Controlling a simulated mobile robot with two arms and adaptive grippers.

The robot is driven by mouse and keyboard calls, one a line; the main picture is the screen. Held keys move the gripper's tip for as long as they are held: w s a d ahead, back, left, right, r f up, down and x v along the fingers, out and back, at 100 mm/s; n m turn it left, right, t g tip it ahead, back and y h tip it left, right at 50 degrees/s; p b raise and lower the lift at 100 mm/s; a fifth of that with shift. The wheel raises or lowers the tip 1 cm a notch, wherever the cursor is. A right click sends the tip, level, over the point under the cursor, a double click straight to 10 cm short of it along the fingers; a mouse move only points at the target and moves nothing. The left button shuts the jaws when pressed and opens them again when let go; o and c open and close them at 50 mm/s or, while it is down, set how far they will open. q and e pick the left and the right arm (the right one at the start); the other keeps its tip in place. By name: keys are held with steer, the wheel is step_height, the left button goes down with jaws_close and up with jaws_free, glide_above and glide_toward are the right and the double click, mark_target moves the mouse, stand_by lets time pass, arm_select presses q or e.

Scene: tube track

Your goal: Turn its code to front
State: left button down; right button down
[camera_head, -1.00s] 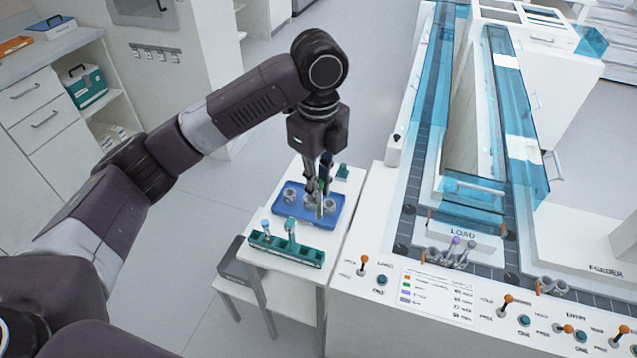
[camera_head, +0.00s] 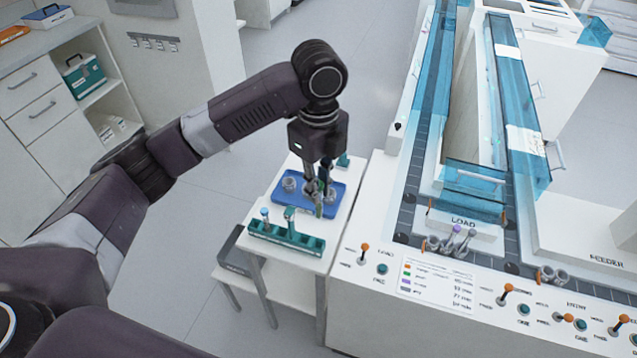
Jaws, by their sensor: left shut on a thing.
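My left gripper (camera_head: 319,188) points down over the blue tray (camera_head: 342,186) on the small white side table. It is shut on a slim tube (camera_head: 319,210) with a greenish lower part, held among the grey round holders. One grey holder (camera_head: 289,184) stands at the tray's left, and another (camera_head: 330,192) shows beside the fingers. The fingers hide part of the tube, and I cannot tell whether it touches a holder. No code can be made out on it at this size. My right gripper is not in view.
A teal rack (camera_head: 287,237) with upright tubes stands on the table in front of the tray. To the right is the white track machine with levers (camera_head: 364,250), a LOAD bay holding tubes in pucks (camera_head: 455,240), and blue clear covers (camera_head: 475,178).

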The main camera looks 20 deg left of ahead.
arm_select(q)
step_height(320, 180, down, 14)
steer(key=b, duration=0.3)
steer(key=shift+f, duration=0.25)
stand_by(2.5)
stand_by(0.3)
steer(key=n+p, duration=1.3)
steer(key=p, duration=0.1)
steer(key=shift+n+p, duration=0.3)
steer(key=shift+p, duration=0.1)
stand_by(1.3)
steer(key=shift+f, duration=0.1)
stand_by(0.7)
